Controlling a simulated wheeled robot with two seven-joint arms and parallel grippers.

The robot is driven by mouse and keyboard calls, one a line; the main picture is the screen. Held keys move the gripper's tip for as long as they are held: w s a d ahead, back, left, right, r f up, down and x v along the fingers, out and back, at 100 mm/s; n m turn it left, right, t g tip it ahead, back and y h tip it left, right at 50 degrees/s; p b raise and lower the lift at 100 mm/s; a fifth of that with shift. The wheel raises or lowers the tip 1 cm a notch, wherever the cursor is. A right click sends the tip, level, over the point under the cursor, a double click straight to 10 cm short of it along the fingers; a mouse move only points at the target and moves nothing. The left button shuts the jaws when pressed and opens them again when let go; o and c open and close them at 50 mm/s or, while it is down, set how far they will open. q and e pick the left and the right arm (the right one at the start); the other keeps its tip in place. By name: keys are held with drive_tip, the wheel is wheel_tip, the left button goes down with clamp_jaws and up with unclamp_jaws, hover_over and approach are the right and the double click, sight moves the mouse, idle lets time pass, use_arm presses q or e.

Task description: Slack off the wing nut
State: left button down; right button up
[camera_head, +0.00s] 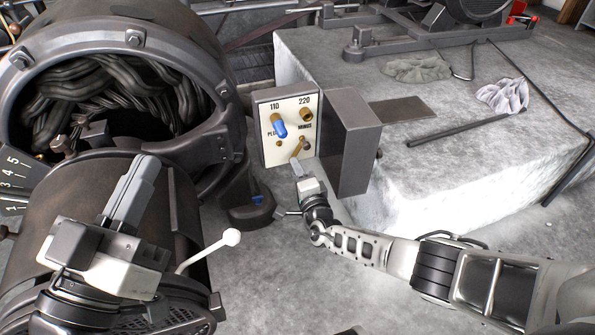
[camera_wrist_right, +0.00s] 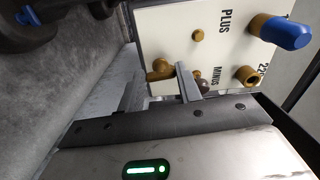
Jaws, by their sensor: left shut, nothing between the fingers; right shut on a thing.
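The brass wing nut (camera_head: 299,147) sits at the MINUS terminal, low on the cream panel (camera_head: 270,105) of a small grey box. It also shows in the right wrist view (camera_wrist_right: 159,69). My right gripper (camera_head: 297,168) reaches up to it from below and is shut on it; in the right wrist view the fingers (camera_wrist_right: 163,83) stand either side of the brass, partly hiding it. My left gripper (camera_head: 143,172) is shut and empty, over the dark machine at the left, away from the panel.
A blue-handled plug (camera_head: 279,127) sits at the 110 position; the brass 220 socket (camera_head: 306,115) is empty. The box's open door (camera_head: 350,140) stands right of the panel. A white-knobbed lever (camera_head: 231,237) is near my left gripper. Rods and rags lie on the concrete block (camera_head: 440,165).

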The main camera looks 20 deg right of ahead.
use_arm(q)
drive_tip(key=shift+f, duration=0.1)
idle(0.4)
use_arm(e)
drive_tip(key=o, duration=1)
